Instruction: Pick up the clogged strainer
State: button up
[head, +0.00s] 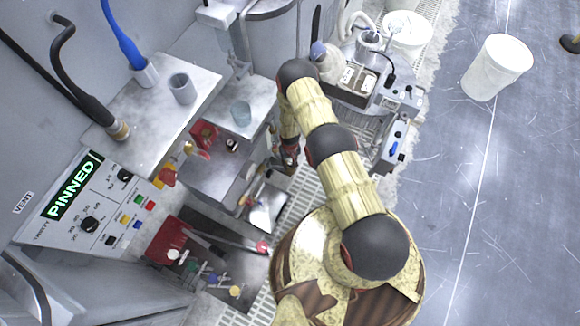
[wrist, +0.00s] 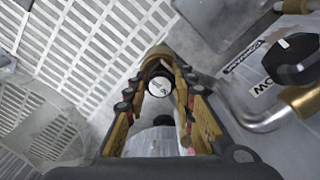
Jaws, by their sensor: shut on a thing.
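My gripper (wrist: 160,62) points down in the wrist view, its gold and black fingers closed around a small dark piece with a round white face, which appears to be the strainer (wrist: 160,87). A pale grey cylindrical part shows nearer the palm; I cannot tell whether it belongs to the same piece. Any clogging is too small to make out. In the head view my gripper (head: 289,157) hangs beside the metal cabinet, over the grated floor strip. My arm hides part of it, and the strainer cannot be made out there.
A bent metal pipe with a black knob (wrist: 297,58) is close right of my gripper. White grating (wrist: 85,45) lies below. The head view shows a control panel reading PINNED (head: 75,187), a grey cup (head: 183,88), and a white bucket (head: 497,67) on open floor.

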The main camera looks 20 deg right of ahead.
grip_shut()
